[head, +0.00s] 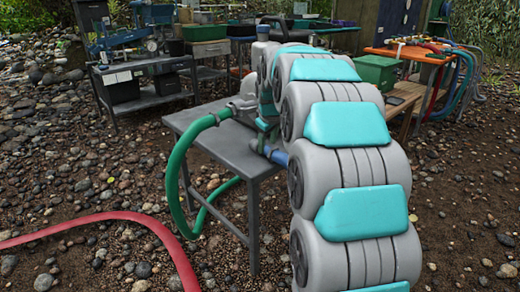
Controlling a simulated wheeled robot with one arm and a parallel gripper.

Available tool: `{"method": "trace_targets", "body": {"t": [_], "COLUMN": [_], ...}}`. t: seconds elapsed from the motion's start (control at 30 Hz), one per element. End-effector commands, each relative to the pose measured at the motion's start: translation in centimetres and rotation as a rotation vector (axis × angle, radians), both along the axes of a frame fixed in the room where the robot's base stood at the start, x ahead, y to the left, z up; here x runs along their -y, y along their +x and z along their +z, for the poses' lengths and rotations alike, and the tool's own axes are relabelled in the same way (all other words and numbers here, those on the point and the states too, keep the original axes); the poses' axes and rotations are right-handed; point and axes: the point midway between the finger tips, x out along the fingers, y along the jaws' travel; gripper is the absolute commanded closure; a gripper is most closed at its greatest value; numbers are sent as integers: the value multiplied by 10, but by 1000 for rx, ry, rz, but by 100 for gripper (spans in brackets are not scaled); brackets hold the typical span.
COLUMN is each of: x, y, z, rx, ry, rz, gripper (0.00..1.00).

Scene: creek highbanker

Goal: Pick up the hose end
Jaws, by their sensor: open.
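A green hose (178,165) runs from a grey pump-like body (241,106) on a small grey metal table (205,130), loops down past the table's left edge and passes back under it. A thick red hose (120,216) lies on the gravel at lower left and leaves the picture at both ends. I cannot make out a free hose end on either. A short blue pipe-like part (276,155) shows at the table's right side, partly hidden by my arm. My grey and teal arm arches over the right of the table. It hides its own end, so I cannot see my gripper.
An orange-topped table (408,52) at the back right carries red and blue hoses (465,75). A green box (375,72) stands near it. A dark workbench (145,100) with equipment stands at the back left. Stony ground (70,160) lies open at left.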

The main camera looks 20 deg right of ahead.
Motion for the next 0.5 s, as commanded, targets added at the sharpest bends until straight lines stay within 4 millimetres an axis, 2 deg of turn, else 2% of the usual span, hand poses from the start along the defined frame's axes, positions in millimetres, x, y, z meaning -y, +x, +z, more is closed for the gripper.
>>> {"method": "trace_targets", "body": {"t": [0.03,0.13,0.27,0.5], "x": [8,17,22,25], "y": [9,20,28,36], "z": [-1,1,-4,-24], "rx": [10,27,34,30], "ry": [-9,-25,-33,-32], "rz": [5,14,19,19], "gripper": [50,50,50,50]}}
